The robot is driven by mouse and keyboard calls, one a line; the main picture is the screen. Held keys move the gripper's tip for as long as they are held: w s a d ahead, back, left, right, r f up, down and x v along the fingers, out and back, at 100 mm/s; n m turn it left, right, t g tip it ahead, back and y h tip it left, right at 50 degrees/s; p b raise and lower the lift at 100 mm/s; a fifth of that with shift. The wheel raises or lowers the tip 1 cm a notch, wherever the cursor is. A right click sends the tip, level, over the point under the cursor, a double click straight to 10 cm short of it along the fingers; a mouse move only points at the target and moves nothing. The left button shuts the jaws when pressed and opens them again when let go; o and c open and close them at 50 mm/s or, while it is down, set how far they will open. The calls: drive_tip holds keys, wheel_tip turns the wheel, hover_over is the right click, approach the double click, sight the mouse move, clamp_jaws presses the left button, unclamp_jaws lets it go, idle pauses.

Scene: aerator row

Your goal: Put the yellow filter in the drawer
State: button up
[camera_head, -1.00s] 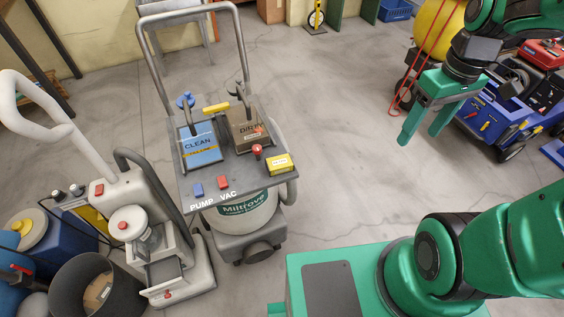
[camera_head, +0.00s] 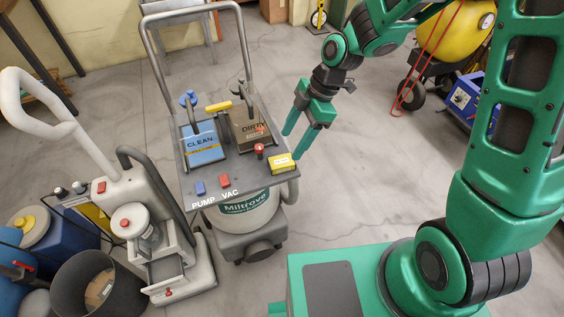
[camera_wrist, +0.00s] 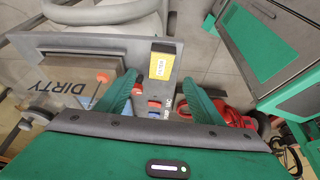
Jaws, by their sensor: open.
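The yellow filter (camera_head: 282,163) is a small block with a white label at the right front corner of the grey machine's top. In the wrist view the filter (camera_wrist: 161,66) lies just beyond my fingers, and its label reads FILTER. My gripper (camera_head: 297,142) is open and empty, beside and above that corner. In the wrist view its two green fingers (camera_wrist: 160,84) stand apart, with the filter between their lines and not touched. A small grey drawer (camera_head: 167,272) with a red knob stands open on the pale machine at the left.
The grey top (camera_head: 230,177) also carries a red knob (camera_head: 259,149), a blue and a red switch, and the CLEAN and DIRTY tanks. A dark bin (camera_head: 83,288) stands left of the drawer.

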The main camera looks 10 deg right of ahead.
sight(283, 160)
drive_tip(key=shift+d+x, duration=0.1)
drive_tip(key=shift+x, duration=1.75)
drive_tip(key=shift+d+x, duration=0.15)
drive_tip(key=shift+x, duration=1.75)
drive_tip(key=shift+f, duration=0.1)
drive_tip(key=shift+c, duration=0.2)
drive_tip(key=c, duration=1.2)
